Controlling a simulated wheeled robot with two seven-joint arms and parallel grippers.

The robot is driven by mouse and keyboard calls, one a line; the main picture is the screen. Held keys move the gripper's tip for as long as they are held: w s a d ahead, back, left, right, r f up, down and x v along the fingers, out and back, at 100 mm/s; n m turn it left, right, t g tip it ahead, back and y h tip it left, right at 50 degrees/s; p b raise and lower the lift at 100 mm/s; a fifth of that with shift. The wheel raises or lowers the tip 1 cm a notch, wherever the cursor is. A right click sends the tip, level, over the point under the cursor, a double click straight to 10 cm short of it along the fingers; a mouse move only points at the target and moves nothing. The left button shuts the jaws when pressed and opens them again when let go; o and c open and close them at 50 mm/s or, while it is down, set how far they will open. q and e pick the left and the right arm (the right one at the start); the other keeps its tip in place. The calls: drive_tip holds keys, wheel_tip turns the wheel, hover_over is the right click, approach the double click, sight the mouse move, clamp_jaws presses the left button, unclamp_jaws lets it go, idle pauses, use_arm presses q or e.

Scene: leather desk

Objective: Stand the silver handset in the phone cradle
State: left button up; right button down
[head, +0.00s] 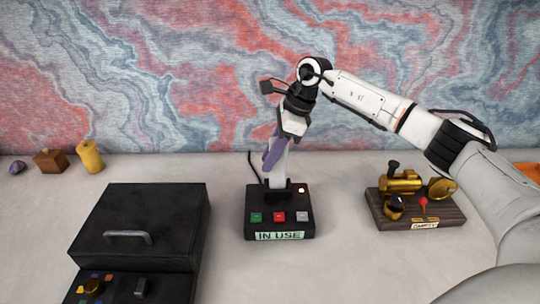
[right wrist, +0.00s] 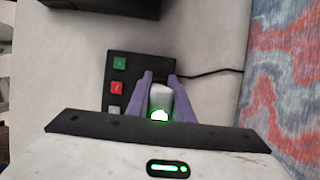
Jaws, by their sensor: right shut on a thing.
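The silver handset (head: 279,170) is upright over the black phone cradle (head: 280,222), its lower end at the cradle's raised holder. I cannot tell whether it is fully seated. My right gripper (head: 272,157), with purple fingers, is shut on the handset from above. In the right wrist view the handset's rounded end (right wrist: 160,100) shows between the two purple fingers, with a green glow on it. The cradle (right wrist: 128,68) is behind it, with green, red and pale buttons. A label on its front reads "IN USE". My left gripper is not in view.
A black box with a handle (head: 140,225) stands left of the cradle. A brass device on a wooden base (head: 415,207) stands to the right. A yellow cylinder (head: 90,157), a wooden block (head: 51,161) and a purple stone (head: 17,167) sit far left. A black cord runs behind the cradle.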

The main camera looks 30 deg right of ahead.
drive_tip(key=shift+f+b, duration=0.55)
drive_tip(key=shift+f, duration=0.45)
drive_tip(key=c, duration=1.5)
unclamp_jaws()
drive_tip(key=shift+r, duration=0.1)
drive_tip(key=v, duration=1)
drive_tip(key=shift+r+b, duration=0.1)
drive_tip(key=shift+b, duration=0.2)
